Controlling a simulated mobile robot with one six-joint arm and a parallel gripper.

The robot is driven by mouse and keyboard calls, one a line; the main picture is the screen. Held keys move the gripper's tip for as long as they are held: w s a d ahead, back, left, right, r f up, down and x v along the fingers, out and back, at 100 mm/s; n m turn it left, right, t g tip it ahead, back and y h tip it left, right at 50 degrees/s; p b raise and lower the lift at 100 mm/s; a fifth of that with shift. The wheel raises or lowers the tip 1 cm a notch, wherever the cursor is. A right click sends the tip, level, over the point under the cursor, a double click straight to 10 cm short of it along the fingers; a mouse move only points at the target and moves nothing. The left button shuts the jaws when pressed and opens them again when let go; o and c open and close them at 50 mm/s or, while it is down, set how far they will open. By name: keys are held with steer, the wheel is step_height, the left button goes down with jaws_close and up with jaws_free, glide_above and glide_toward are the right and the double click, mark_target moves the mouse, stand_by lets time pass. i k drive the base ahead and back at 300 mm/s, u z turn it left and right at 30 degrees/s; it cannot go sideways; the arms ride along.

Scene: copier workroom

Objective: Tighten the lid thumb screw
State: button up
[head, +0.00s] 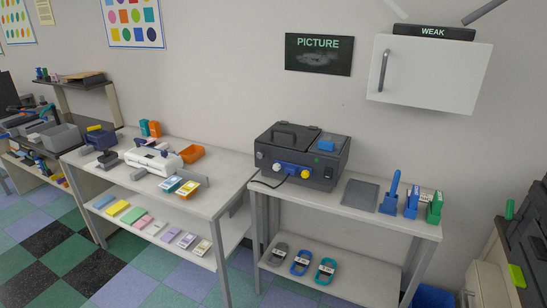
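A dark grey machine (315,183) stands on the right-hand table against the wall. Its top carries a lid with a black handle (284,134) on the left and a small blue part (326,146) on the right. Which of these is the lid thumb screw is too small to tell. The lid looks closed. My gripper is not in view.
A grey flat pad (360,195) lies right of the machine, then blue and green upright items (411,203). A white cabinet (428,76) hangs above. The left table (205,205) holds a white device and orange trays. Checkered floor is free in front.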

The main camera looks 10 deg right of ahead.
mark_target(261, 155)
steer(key=u, duration=0.15)
steer(key=i, duration=0.95)
steer(key=u, duration=0.95)
steer(key=k, duration=0.1)
steer(key=z, duration=2.5)
